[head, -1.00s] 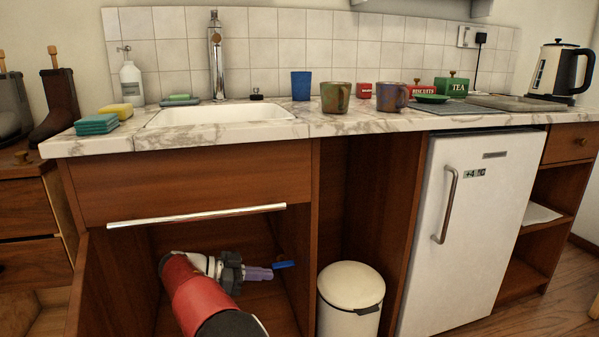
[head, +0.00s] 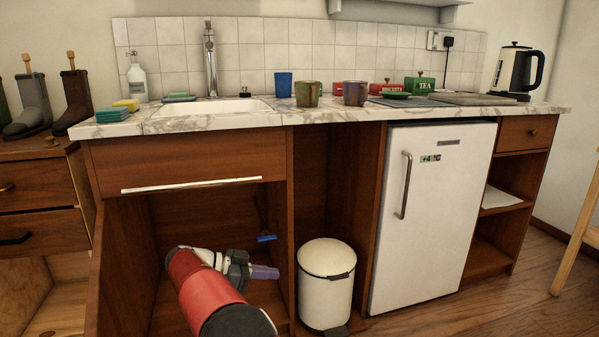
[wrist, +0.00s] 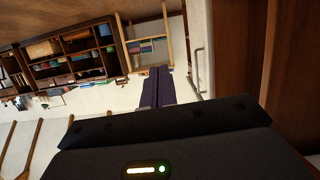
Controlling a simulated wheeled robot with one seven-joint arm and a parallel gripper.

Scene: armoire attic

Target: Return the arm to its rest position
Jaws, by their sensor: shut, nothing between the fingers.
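My arm, with its red and black links, reaches into the open cupboard (head: 165,230) under the sink in the head view. My gripper (head: 277,273) has its purple fingers pressed together and holds nothing. In the wrist view the fingers (wrist: 157,88) also show shut side by side. A small blue handle (head: 267,238) shows inside the cupboard, near its right wall. My gripper is below the handle, with a visible gap between them.
A cream pedal bin (head: 326,285) stands just right of the cupboard, close to my gripper. A white fridge (head: 430,215) is further right. The marble counter (head: 300,114) and a drawer front with a metal bar (head: 190,185) are above my arm.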

